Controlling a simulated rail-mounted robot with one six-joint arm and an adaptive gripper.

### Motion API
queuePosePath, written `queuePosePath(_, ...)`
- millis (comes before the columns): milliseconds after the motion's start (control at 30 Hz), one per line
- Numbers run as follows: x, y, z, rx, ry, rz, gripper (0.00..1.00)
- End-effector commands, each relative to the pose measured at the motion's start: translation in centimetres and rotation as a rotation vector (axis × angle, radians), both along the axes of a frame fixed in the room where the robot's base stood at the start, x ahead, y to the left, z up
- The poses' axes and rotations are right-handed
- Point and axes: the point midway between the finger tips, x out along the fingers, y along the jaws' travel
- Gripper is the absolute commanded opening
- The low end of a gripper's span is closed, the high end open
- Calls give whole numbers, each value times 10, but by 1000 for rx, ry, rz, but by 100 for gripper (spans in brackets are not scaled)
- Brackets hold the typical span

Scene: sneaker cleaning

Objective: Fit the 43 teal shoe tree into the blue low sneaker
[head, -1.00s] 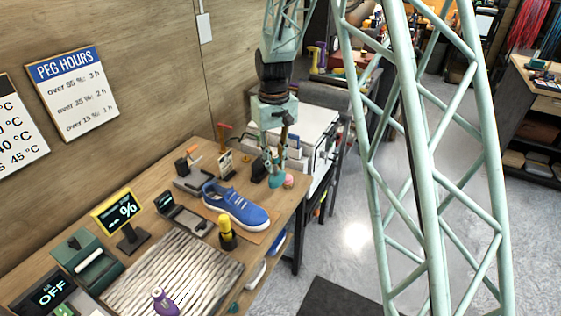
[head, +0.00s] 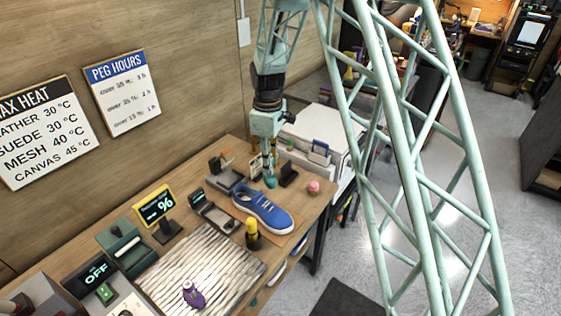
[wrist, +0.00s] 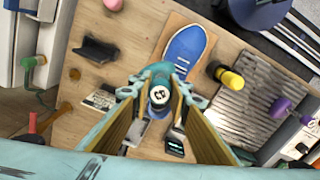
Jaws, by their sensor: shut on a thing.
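The blue low sneaker (head: 264,212) sits on a brown mat on the workbench, its toe toward the lower right. My gripper (head: 270,165) is shut on the teal shoe tree (head: 270,181), which hangs upright just above or beside the sneaker's opening. In the wrist view the gripper's fingers (wrist: 160,100) close around the tree's round end, which bears a white mark too small to read. I cannot tell whether the tree touches the sneaker.
A yellow-capped bottle (head: 252,236) stands close in front of the sneaker. A ridged grey mat (head: 200,262) with a purple item lies to the left. A dark stand (head: 289,174) and a pink item (head: 314,187) are behind and right. A yellow-framed display (head: 155,206) stands left.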

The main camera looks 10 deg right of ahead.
Motion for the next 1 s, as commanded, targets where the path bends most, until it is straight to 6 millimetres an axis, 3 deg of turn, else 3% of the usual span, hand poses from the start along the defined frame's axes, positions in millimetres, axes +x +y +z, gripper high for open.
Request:
queuePosePath(600, 15, 76, 5, 0, -1, 570, 0)
queuePosePath(1000, 17, 91, 3, 0, -2, 689, 0)
